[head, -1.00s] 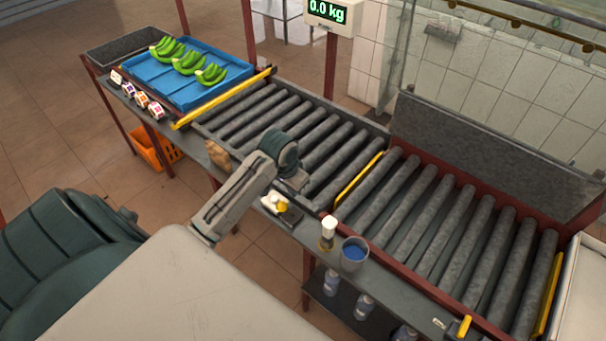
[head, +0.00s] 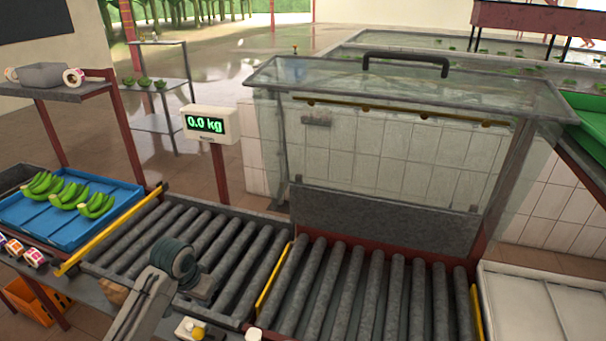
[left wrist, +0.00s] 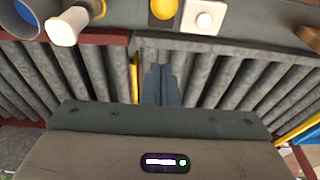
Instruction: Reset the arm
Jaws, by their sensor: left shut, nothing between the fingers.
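My left gripper (head: 205,288) is over the roller conveyor (head: 225,240), near its front edge, with its arm coming in from the bottom. In the left wrist view the fingers (left wrist: 161,84) are together with nothing between them, above the rollers. My right gripper is not in view. Bunches of green bananas (head: 68,194) lie in a blue tray (head: 35,238) at the left end of the conveyor, well away from the gripper.
A scale display (head: 210,124) reading 0.0 kg stands behind the rollers. A clear hood with a black handle (head: 405,60) rises behind the right rollers. A blue cup (left wrist: 18,20), a white-topped bottle (left wrist: 68,27) and a white box with a yellow knob (left wrist: 163,9) sit along the front ledge.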

